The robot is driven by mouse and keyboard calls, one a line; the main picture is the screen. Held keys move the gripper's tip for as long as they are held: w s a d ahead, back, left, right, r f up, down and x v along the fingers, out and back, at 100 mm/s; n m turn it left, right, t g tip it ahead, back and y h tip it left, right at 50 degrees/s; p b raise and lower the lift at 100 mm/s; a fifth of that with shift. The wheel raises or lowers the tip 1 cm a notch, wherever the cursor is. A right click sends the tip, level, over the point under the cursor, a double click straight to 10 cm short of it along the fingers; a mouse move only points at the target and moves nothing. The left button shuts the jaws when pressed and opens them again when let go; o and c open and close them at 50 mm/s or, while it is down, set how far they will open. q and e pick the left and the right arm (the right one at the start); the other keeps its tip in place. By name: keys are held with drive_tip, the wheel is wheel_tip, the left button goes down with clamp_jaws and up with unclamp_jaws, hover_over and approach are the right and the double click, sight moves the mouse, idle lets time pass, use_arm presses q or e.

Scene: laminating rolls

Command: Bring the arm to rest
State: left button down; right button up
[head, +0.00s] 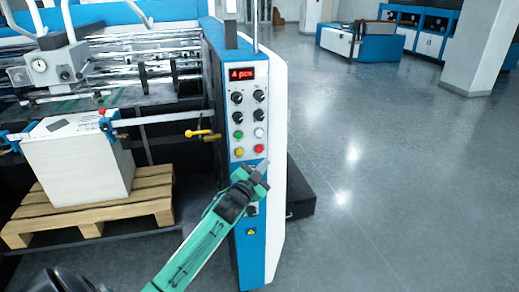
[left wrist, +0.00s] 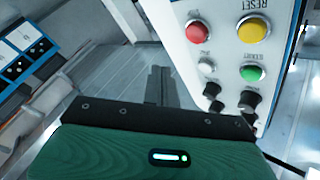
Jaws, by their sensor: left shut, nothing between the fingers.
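My left arm comes in from the bottom of the head view, green with a dark wrist. Its gripper (head: 262,168) is shut and empty, just in front of the lower part of the machine's control panel (head: 245,200). In the left wrist view the shut fingers (left wrist: 158,85) point past the panel's edge, with floor behind them. The red button (left wrist: 197,31) and yellow button (left wrist: 252,28) sit to the right of the fingers, apart from them in that picture. Whether the fingertips touch the panel in the head view I cannot tell. My right gripper is not seen.
The panel's red display (head: 241,74) reads "4 pcs". A white stack (head: 80,170) stands on a wooden pallet (head: 150,190) at left. A dark low block (head: 300,185) lies behind the panel. Open floor (head: 400,200) spreads to the right, with a pillar (head: 480,50) farther back.

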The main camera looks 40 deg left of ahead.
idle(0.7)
